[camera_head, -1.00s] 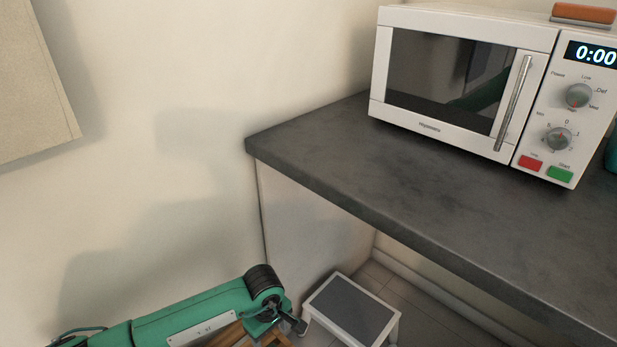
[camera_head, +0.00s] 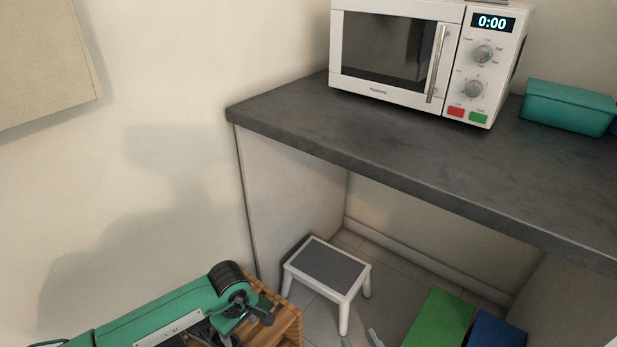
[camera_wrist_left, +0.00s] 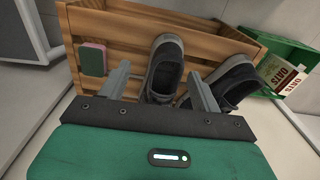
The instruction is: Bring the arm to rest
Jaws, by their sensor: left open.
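My left arm (camera_head: 165,318) comes in from the lower left in the head view, bent down over a wooden crate; its fingers are not visible there. In the left wrist view my left gripper (camera_wrist_left: 160,85) is open, fingers wide apart. A grey shoe (camera_wrist_left: 164,66) shows beyond and between the fingers, and a second dark shoe (camera_wrist_left: 236,82) is to its right, by the right finger. Whether a finger touches a shoe I cannot tell. Two grey fingertips of my right gripper (camera_head: 361,340) show at the bottom edge in the head view, apart, with nothing visible between them.
The wooden crate (camera_wrist_left: 115,35) carries a pink-green sponge (camera_wrist_left: 92,60). A green crate (camera_wrist_left: 268,45) holds an oats box (camera_wrist_left: 279,72). A step stool (camera_head: 328,268) stands below the dark counter (camera_head: 400,150). A microwave (camera_head: 410,60) and teal container (camera_head: 568,105) are on top.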

